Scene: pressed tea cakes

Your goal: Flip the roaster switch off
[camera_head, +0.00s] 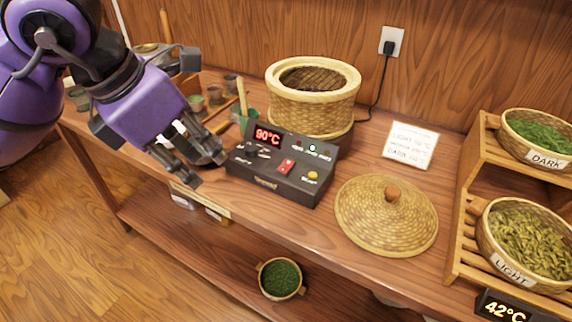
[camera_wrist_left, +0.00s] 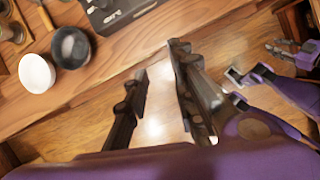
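The black roaster control box (camera_head: 270,185) sits near the table's front edge, its red display reading 90°C. Its red rocker switch (camera_head: 286,166) is on the top panel; its position is too small to tell. My left gripper (camera_head: 207,170) is open and empty, just left of the box and apart from the switch. In the left wrist view the two fingers (camera_wrist_left: 155,62) are spread, with the floor showing between them. A corner of the box (camera_wrist_left: 118,10) shows at the top there. Purple parts of mine show at that view's right, probably my right arm; its gripper's state is unclear.
The woven roaster basket (camera_head: 310,110) stands behind the box. A woven lid (camera_head: 375,225) lies to its right. A wooden rack (camera_head: 465,215) with tea baskets is at the far right. Cups (camera_head: 214,95) and a green scoop holder (camera_head: 246,118) stand at the back left.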

